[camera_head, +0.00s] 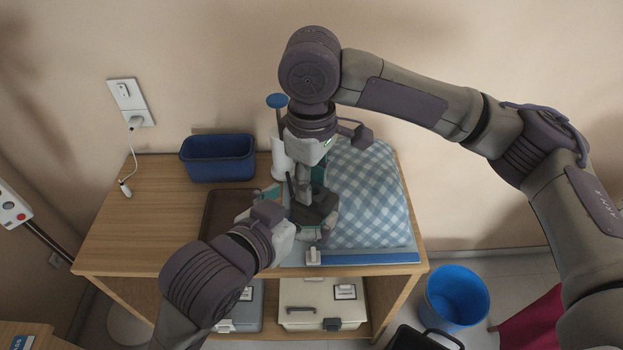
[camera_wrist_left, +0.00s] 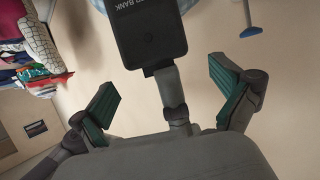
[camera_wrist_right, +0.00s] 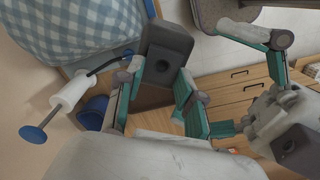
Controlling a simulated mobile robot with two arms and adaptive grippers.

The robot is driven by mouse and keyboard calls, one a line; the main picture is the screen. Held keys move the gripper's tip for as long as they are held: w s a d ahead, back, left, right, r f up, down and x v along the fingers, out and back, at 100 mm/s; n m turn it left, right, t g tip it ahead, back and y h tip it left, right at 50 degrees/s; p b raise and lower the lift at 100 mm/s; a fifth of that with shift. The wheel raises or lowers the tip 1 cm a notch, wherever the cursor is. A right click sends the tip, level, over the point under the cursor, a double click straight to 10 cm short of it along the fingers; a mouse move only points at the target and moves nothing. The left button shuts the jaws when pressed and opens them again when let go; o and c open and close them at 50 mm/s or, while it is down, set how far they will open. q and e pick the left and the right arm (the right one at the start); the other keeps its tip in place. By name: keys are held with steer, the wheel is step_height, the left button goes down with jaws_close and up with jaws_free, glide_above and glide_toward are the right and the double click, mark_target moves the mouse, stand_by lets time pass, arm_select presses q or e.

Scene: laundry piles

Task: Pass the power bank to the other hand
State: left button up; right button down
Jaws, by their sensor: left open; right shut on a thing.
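The power bank is a dark grey slab with rounded corners. In the left wrist view the power bank (camera_wrist_left: 150,35) shows its lettering, at the top between and beyond the open fingers of my left gripper (camera_wrist_left: 165,98). In the right wrist view the power bank (camera_wrist_right: 165,52) sits at the fingertips of my right gripper (camera_wrist_right: 155,90), which is shut on it. In the head view the power bank (camera_head: 318,212) is partly hidden by the grippers, above the table. My left gripper also shows open at the right of the right wrist view, apart from the power bank.
A wooden table (camera_head: 130,225) stands below, with a blue bin (camera_head: 218,158), a brown tray (camera_head: 225,225), a white bottle-like thing with a blue top (camera_head: 277,101) and a blue checked cloth (camera_head: 370,195). Boxes (camera_head: 322,300) fill the shelf below. A blue bucket (camera_head: 457,296) stands right.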

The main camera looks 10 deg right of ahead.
arm_select(q)
steer(key=s+d+f+m+g+y, duration=0.1)
steer(key=s+f+g, duration=0.2)
steer(key=f, duration=0.6)
steer(key=s+d+f+m+g+y, duration=0.1)
steer(key=s+f+m+g, duration=0.15)
steer(key=f, duration=0.65)
steer(key=a+f+n+g+y, duration=0.15)
steer(key=a+f, duration=0.35)
steer(key=f, duration=0.8)
steer(key=a+f+n+y, duration=0.2)
steer(key=a+f+n, duration=0.15)
steer(key=f, duration=0.85)
steer(key=s+a+f+n+g+y, duration=0.1)
steer(key=s+a+f+n, duration=0.1)
steer(key=s+a+f, duration=0.95)
steer(key=s+a+f+g+y, duration=0.1)
steer(key=s+a+f, duration=0.2)
steer(key=s+f, duration=0.2)
steer(key=s+a+f+n, duration=0.1)
steer(key=s+a+f, duration=0.3)
steer(key=s, duration=0.8)
steer(key=shift+a+f+g+y, duration=0.3)
steer(key=shift+f+g+y, duration=0.1)
steer(key=shift+f, duration=0.2)
